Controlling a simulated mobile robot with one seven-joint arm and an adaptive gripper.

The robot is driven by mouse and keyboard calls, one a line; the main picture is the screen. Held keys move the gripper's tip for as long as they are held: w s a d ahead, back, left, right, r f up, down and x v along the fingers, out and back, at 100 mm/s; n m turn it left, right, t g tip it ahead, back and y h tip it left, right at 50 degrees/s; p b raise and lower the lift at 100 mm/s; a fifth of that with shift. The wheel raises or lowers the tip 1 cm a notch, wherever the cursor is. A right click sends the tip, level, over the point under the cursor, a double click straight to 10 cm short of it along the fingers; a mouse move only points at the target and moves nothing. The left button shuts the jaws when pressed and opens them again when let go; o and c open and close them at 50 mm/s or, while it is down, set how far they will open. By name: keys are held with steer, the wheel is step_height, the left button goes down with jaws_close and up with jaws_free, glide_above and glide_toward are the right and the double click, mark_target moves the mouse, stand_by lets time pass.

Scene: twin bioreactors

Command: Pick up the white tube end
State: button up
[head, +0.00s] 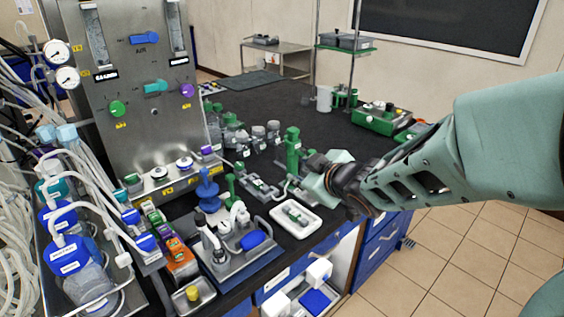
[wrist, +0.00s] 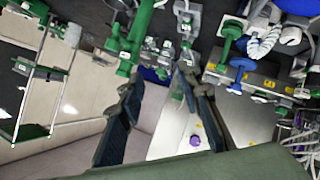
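My gripper (head: 312,178) is over the front right edge of the black bench, in the head view. In the wrist view its two dark fingers (wrist: 158,80) stand apart with nothing held between them. A pale, thin curved piece (head: 294,188) shows just left of the gripper in the head view, beside a grey clamp-like fixture (head: 260,187). It may be the white tube end, but it is too small to be sure. Other white curved tube pieces (head: 238,211) stand on a grey-blue tray (head: 228,272) further left. The gripper appears not to touch any of these.
A white dish (head: 313,221) with a small green-grey part lies below my gripper. A green upright stand (head: 293,150) is close behind it. Blue-capped bottles and white hoses (head: 75,250) crowd the left.

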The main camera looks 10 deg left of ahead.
mark_target(245, 217)
steer(key=s+a+f+y+b, duration=0.1)
steer(key=s+a+f, duration=0.1)
steer(key=a+f, duration=0.1)
steer(key=s+a+f+g+y+b, duration=0.1)
steer(key=s+a+f, duration=0.2)
steer(key=s+a+f+g+y+b, duration=0.1)
steer(key=s+a+f, duration=0.2)
steer(key=f, duration=0.1)
steer(key=shift+a+f, duration=0.1)
steer(key=shift+m, duration=0.3)
steer(key=b+x, duration=0.1)
steer(key=x, duration=0.3)
steer(key=shift+a+f, duration=0.2)
steer(key=shift+a, duration=0.1)
steer(key=x, duration=0.2)
steer(key=b+x, duration=0.1)
steer(key=x, duration=0.2)
steer(key=shift+d+f, duration=0.2)
steer(key=shift+d, duration=0.1)
steer(key=shift+w+a+f, duration=0.15)
steer(key=shift+w+a, duration=0.2)
steer(key=shift+w, duration=0.05)
steer(key=shift+c, duration=0.5)
jaws_close()
